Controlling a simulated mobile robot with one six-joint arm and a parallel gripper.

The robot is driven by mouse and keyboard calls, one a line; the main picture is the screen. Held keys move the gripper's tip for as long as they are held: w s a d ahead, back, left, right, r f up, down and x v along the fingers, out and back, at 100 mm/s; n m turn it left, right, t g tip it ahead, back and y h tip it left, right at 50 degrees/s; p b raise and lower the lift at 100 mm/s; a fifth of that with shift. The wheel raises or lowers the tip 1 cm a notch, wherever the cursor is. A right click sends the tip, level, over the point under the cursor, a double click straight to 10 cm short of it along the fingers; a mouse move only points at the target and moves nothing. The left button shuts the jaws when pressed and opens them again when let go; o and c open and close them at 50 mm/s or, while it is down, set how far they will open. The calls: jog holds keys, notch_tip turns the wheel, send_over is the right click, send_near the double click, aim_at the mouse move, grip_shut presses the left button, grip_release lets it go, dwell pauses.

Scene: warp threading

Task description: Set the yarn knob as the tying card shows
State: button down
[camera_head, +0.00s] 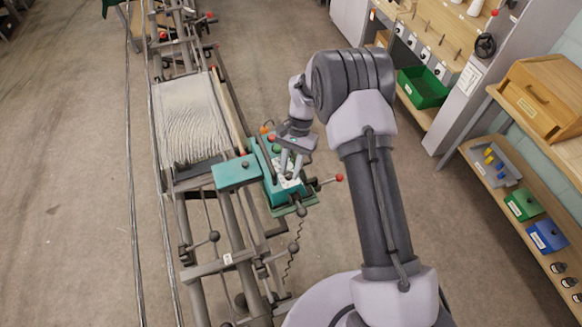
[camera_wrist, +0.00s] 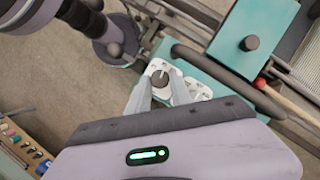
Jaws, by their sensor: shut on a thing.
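My gripper (camera_head: 291,172) reaches down to the teal machine head on the loom. In the wrist view its two fingers (camera_wrist: 163,88) are closed around a small dark round knob (camera_wrist: 160,78) with a light pointer line. The knob sits on a white dial plate (camera_wrist: 197,88) with small dark marks. In the head view the white plate (camera_head: 292,184) shows beside the fingers, and the knob is hidden by them. The teal machine body (camera_head: 281,205) carries the plate. The marks are too small to read. I cannot make out a tying card.
A lever with a red ball (camera_head: 338,178) sticks out right of the head. A teal box (camera_head: 236,172) stands to its left, with warp threads (camera_head: 192,118) behind. Shelves on the right hold a green bin (camera_head: 424,87) and a wooden box (camera_head: 541,97). Floor between is clear.

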jog(key=shift+a+n+h, duration=0.1)
jog(key=shift+n+h, duration=0.2)
jog(key=shift+n, duration=0.5)
jog(key=c, duration=1.1)
grip_release()
jog(key=shift+c, duration=0.2)
jog(key=p+v, duration=0.3)
jog(key=v, duration=1.4)
jog(key=shift+w, duration=0.25)
jog(key=shift+r, duration=0.1)
